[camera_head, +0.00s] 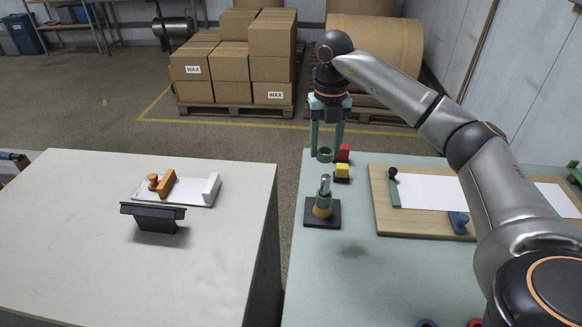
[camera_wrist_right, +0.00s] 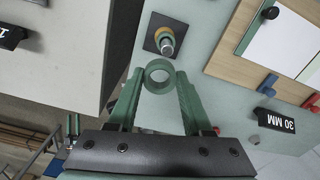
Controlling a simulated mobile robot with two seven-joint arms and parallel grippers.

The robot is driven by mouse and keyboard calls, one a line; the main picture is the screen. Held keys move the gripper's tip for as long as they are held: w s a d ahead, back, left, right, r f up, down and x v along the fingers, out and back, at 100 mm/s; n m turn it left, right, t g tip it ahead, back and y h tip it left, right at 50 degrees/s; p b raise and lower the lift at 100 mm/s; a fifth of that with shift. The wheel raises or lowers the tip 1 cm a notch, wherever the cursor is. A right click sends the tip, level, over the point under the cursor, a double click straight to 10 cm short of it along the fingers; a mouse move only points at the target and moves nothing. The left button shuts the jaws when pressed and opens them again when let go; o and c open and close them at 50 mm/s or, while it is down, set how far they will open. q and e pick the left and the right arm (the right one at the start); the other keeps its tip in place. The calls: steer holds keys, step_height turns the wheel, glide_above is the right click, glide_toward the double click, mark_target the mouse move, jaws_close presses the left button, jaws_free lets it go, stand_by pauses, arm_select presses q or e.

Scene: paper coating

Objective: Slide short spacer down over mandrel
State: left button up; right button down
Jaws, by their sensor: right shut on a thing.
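The mandrel (camera_head: 325,186) stands upright on a dark square base (camera_head: 314,220), with a silver top, a green section and a yellow band low down. It also shows in the right wrist view (camera_wrist_right: 167,46), just beyond the ring. My right gripper (camera_head: 326,142) is shut on the short spacer, a green ring (camera_head: 325,158), held between its fingertips. The ring (camera_wrist_right: 159,91) is open-centred in the right wrist view. It is above and apart from the mandrel, not around it. My left gripper is not in view.
Red (camera_head: 343,151) and yellow (camera_head: 342,170) blocks stand behind the mandrel. A wooden board (camera_head: 430,226) with white paper lies to the right. Another table (camera_head: 60,230) stands left across a gap. The table front of the mandrel is clear.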

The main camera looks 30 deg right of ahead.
steer(key=shift+w+d+r, duration=0.1)
steer(key=shift+w+d, duration=0.05)
steer(key=shift+d, duration=0.3)
steer(key=shift+w+d+r, duration=0.1)
steer(key=shift+d, duration=0.35)
steer(key=shift+f, duration=0.15)
steer(key=b, duration=0.3)
glide_above(326, 176)
steer(key=shift+f, duration=2.75)
steer(key=shift+p, duration=0.85)
steer(key=shift+f+b, duration=1.05)
steer(key=shift+f, duration=1)
steer(key=shift+c, duration=1.2)
jaws_free()
